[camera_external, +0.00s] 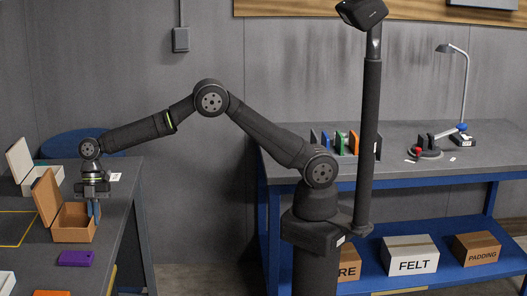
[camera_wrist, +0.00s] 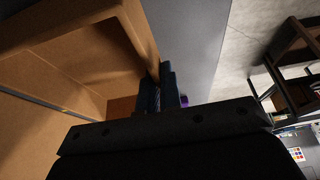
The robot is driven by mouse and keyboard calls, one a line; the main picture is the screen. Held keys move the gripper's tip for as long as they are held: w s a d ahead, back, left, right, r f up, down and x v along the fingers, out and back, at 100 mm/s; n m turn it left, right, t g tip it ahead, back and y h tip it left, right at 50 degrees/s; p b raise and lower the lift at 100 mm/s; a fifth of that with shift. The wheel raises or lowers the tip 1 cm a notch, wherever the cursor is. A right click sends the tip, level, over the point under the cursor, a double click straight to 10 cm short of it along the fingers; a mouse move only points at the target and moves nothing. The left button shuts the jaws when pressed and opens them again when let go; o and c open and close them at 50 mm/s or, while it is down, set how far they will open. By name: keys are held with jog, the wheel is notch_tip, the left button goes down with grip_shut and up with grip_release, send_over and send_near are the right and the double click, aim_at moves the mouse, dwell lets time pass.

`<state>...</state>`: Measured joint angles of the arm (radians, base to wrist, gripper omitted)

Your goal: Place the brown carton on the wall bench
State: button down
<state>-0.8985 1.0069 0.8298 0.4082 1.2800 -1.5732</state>
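The brown carton (camera_external: 72,231) is an open box with its lid raised at the left; it stands on the grey left-hand table. In the wrist view the carton (camera_wrist: 60,85) fills the left side. My gripper (camera_external: 94,210) points down at the carton's right wall. In the wrist view my gripper's blue fingers (camera_wrist: 161,92) sit close together on either side of that wall and appear shut on it; the contact itself is partly hidden. The wall bench (camera_external: 420,178) has a grey top and blue frame and stands at the right, against the back wall.
A second open box (camera_external: 28,178) stands behind the carton. A purple item (camera_external: 76,258) lies in front. The wall bench bears a rack of coloured panels (camera_external: 340,143) and a lamp (camera_external: 465,95); its front middle is clear. Labelled boxes (camera_external: 410,256) fill its lower shelf.

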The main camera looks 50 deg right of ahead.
jog(key=c, duration=2.1)
grip_release()
jog(key=shift+f, duration=0.15)
jog(key=o, duration=0.5)
jog(key=v, duration=1.2)
jog(key=shift+r, duration=0.2)
